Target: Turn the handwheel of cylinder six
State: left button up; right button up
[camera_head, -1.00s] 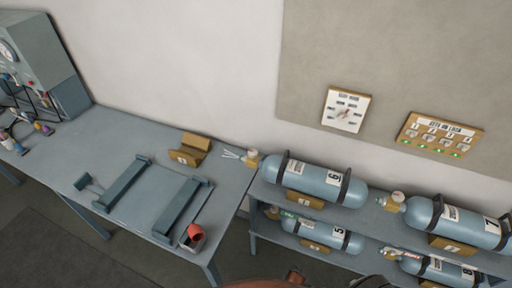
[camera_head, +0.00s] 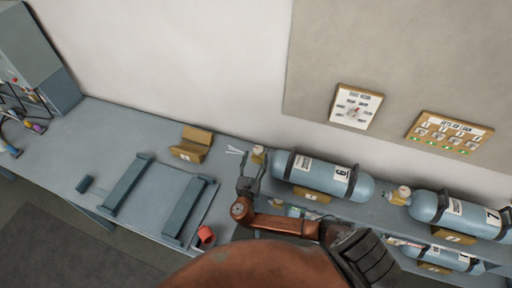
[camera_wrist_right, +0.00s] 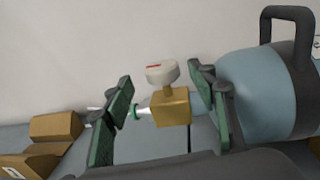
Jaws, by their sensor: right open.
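Cylinder six (camera_head: 322,174) is a blue-grey bottle lying on the upper shelf with two dark straps and a white label. Its pale round handwheel (camera_head: 258,150) sits on a brass valve at its left end. In the right wrist view the handwheel (camera_wrist_right: 162,72) has a red mark on top, above the brass valve block (camera_wrist_right: 171,106). My right gripper (camera_head: 252,170) is at the valve, its fingers apart on either side. In the wrist view the green-padded fingers (camera_wrist_right: 163,88) flank the handwheel and valve, with visible gaps. My left gripper is not in view.
Cylinder seven (camera_head: 456,213) lies to the right on the same shelf, with another cylinder (camera_head: 440,258) below. A workbench (camera_head: 115,130) on the left holds a cradle, a brown block (camera_head: 192,146) and a red item (camera_head: 206,234). The wall behind carries two panels.

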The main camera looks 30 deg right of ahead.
aim_at(258, 154)
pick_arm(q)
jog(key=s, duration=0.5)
pick_arm(e)
jog(key=x, duration=0.4)
jog(key=shift+d+f, duration=0.1)
jog(key=shift+d, duration=0.05)
jog(key=shift+w+d, duration=0.25)
jog(key=shift+d, duration=0.05)
jog(key=shift+w, duration=0.1)
jog(key=c, duration=1.2)
jog(key=shift+o, duration=0.2)
jog(key=shift+d+n+t+y+p, duration=0.1)
jog(key=shift+n+t+y+p, duration=0.35)
jog(key=shift+p, duration=0.25)
jog(key=shift+n+t+y, duration=0.35)
jog(key=shift+y, duration=0.2)
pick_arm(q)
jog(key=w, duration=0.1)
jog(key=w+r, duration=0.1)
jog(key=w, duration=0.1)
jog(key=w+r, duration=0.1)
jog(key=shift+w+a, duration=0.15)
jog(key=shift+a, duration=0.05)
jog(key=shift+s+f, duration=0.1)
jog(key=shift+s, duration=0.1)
